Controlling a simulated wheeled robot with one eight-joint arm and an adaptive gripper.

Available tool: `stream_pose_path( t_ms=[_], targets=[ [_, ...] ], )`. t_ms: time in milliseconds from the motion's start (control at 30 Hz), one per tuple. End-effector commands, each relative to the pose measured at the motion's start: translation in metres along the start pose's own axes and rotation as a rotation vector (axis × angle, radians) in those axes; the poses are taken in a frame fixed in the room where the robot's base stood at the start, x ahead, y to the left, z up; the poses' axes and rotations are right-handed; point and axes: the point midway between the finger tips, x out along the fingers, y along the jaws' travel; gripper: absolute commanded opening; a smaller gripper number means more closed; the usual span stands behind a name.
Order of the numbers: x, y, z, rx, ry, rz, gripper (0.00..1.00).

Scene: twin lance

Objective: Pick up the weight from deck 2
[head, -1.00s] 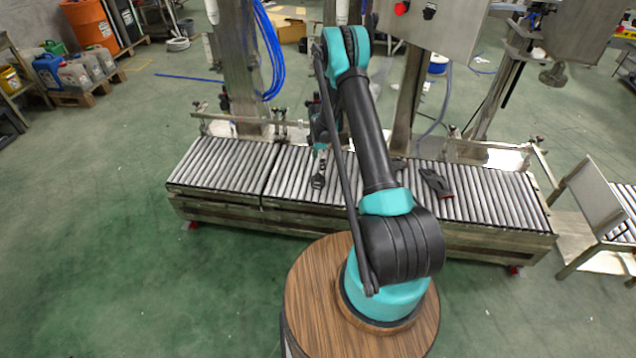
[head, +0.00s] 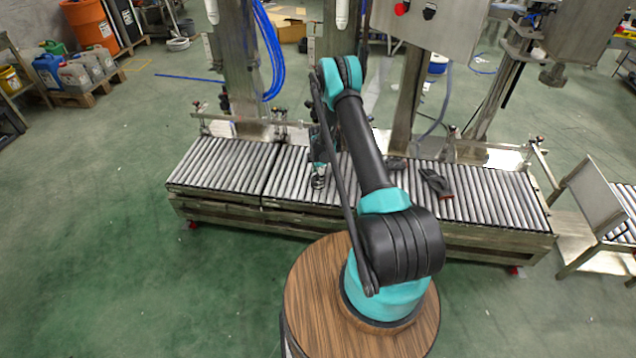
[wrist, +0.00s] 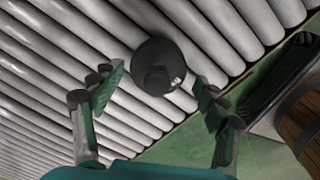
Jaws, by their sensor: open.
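The weight (wrist: 158,67) is a dark, round, shiny piece on the grey roller deck (wrist: 60,75). In the head view the weight (head: 318,182) sits on the middle stretch of rollers, near the front edge. My gripper (wrist: 158,92) is open, with one finger to the left and one to the right of the weight. Gaps show between the pads and the weight, and nothing is gripped. In the head view my gripper (head: 318,170) is just above the weight, partly hidden by my arm.
A dark glove (head: 436,182) lies on the rollers to the right. A metal frame post (head: 408,95) and guide rails stand behind the deck. Blue hoses (head: 270,50) hang at the back left. The left rollers (head: 222,165) are clear.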

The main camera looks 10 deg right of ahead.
Motion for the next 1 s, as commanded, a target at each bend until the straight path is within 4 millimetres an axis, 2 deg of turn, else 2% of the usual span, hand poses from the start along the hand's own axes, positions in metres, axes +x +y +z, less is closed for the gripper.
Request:
stream_pose_path(
  t_ms=[100,700,1000],
  targets=[
    [-0.0002,-0.0001,0.0,0.0,0.0,0.0,0.74],
    [0.0003,-0.0003,0.0,0.0,0.0,0.0,0.0],
    [0.0017,-0.001,-0.0004,0.0,0.001,-0.001,0.0]
  ],
)
